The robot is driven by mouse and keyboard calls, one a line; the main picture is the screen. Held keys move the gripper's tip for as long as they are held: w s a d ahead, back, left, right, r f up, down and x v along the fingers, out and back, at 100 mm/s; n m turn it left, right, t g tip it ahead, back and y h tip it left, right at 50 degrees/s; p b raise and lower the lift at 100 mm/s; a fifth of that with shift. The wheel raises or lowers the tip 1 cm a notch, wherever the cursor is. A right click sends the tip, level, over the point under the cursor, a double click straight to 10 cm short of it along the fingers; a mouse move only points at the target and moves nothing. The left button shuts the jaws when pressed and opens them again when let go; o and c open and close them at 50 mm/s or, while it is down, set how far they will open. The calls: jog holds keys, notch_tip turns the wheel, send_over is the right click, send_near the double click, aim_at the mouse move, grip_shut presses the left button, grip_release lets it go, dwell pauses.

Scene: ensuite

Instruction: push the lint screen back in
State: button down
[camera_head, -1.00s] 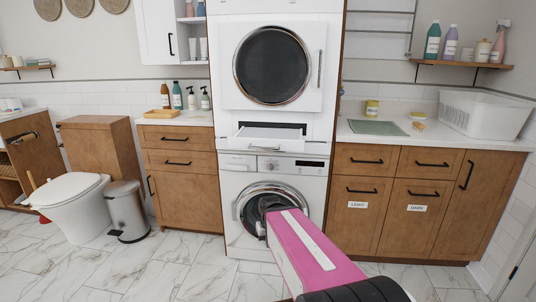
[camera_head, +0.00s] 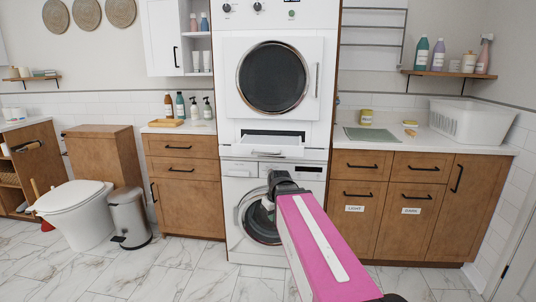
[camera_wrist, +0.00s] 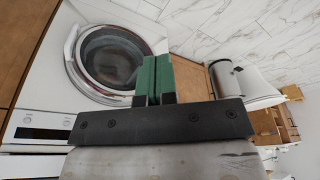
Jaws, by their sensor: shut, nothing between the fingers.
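The lint screen (camera_head: 262,151) sits in the lower front of the white dryer (camera_head: 290,125), the upper machine of the stack. Its white front with a small handle stands out from the dark slot (camera_head: 270,136). My gripper (camera_head: 281,180) is below it and slightly right, in front of the washer's upper part, apart from the screen as far as I can see. In the wrist view my gripper's green fingers (camera_wrist: 153,80) are pressed together with nothing between them. The lint screen cannot be made out in the wrist view.
The washer (camera_head: 243,245) stands under the dryer; its round door also shows in the wrist view (camera_wrist: 108,60). Wooden cabinets (camera_head: 184,190) flank the stack. A counter with a white basket (camera_head: 470,120) is at right. A bin (camera_head: 128,218) and toilet stand left. Marble floor ahead is clear.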

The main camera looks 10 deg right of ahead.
aim_at(271, 139)
jog(key=w+r+n+t+y, duration=0.1)
jog(key=r+n, duration=0.2)
jog(key=r, duration=0.7)
jog(key=w+d+r+n+t, duration=0.1)
jog(key=r+n+t, duration=0.15)
jog(key=r, duration=0.85)
jog(key=w+r+n+t+y, duration=0.1)
jog(key=w+r+n, duration=0.15)
jog(key=r, duration=0.75)
jog(key=w+f, duration=0.8)
jog(key=f, duration=0.1)
jog(key=shift+a+n, duration=0.35)
jog(key=shift+n, duration=0.05)
jog(key=shift+g, duration=0.25)
jog(key=shift+h, duration=0.3)
jog(key=w+d, duration=0.2)
jog(key=w, duration=0.5)
jog(key=w+d, duration=0.2)
jog(key=w, duration=0.5)
jog(key=w+d, duration=0.3)
jog(key=w, duration=0.4)
jog(key=shift+w, duration=0.35)
